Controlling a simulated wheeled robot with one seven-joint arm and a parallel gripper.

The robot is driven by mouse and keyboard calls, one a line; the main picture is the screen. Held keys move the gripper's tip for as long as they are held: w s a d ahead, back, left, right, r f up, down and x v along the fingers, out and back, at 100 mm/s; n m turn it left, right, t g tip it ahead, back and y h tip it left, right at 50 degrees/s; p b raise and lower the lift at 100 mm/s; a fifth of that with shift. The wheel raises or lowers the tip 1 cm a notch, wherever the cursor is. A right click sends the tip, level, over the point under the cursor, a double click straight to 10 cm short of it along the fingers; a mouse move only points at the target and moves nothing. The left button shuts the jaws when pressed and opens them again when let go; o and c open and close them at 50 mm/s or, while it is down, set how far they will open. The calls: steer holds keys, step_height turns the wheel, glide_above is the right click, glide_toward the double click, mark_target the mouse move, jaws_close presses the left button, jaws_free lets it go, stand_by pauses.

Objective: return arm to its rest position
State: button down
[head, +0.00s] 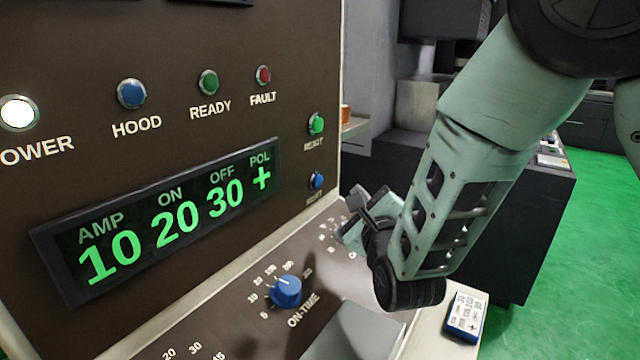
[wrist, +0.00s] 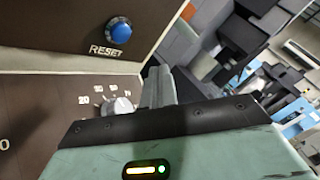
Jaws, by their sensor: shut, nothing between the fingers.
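My arm (head: 480,130) reaches down from the upper right in the head view, in front of the right part of the control panel (head: 300,45). My gripper (head: 354,218) is at its lower end, close to the right end of the sloped lower panel. In the wrist view my gripper (wrist: 160,84) is shut and empty. Its fingers point toward the panel, beside a pale knob (wrist: 118,106) and below the blue RESET button (wrist: 118,31). I cannot tell whether the fingers touch the panel.
The display (head: 165,220) reads 10, 20, 30 and +. A blue ON-TIME knob (head: 286,291) sits left of my gripper. A blue-edged card or device (head: 465,316) lies below my arm. A dark cabinet (head: 520,215) stands behind; green floor (head: 595,240) is open at right.

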steer(key=s+f+n+g, duration=0.1)
steer(key=s+n+g, duration=0.2)
steer(key=s+n, duration=0.1)
steer(key=s+a+f+n+g+y, duration=0.1)
steer(key=s+f+n+g, duration=0.1)
steer(key=s+n+g, duration=0.2)
steer(key=s+a+f+n+g, duration=0.1)
steer(key=s+f+n+g, duration=0.1)
steer(key=s+n, duration=0.3)
steer(key=shift+s+a+f+n+g+y, duration=0.15)
steer(key=shift+n+g, duration=0.3)
steer(key=shift+n, duration=0.3)
steer(key=shift+a+r+n+g+y, duration=0.15)
steer(key=shift+n+g, duration=0.3)
steer(key=shift+n, duration=0.3)
steer(key=s+d+n+g+h, duration=0.2)
steer(key=s+d+n+g, duration=0.1)
steer(key=s+n, duration=0.4)
steer(key=s+d+n+g+h, duration=0.2)
steer(key=s+d+n+g, duration=0.2)
steer(key=s, duration=0.8)
steer(key=d+n, duration=0.2)
steer(key=n, duration=0.2)
steer(key=shift+s+d+f+n+g+h, duration=0.15)
steer(key=shift+d+f+n+g+h, duration=0.05)
steer(key=shift+f+n+g+h, duration=0.1)
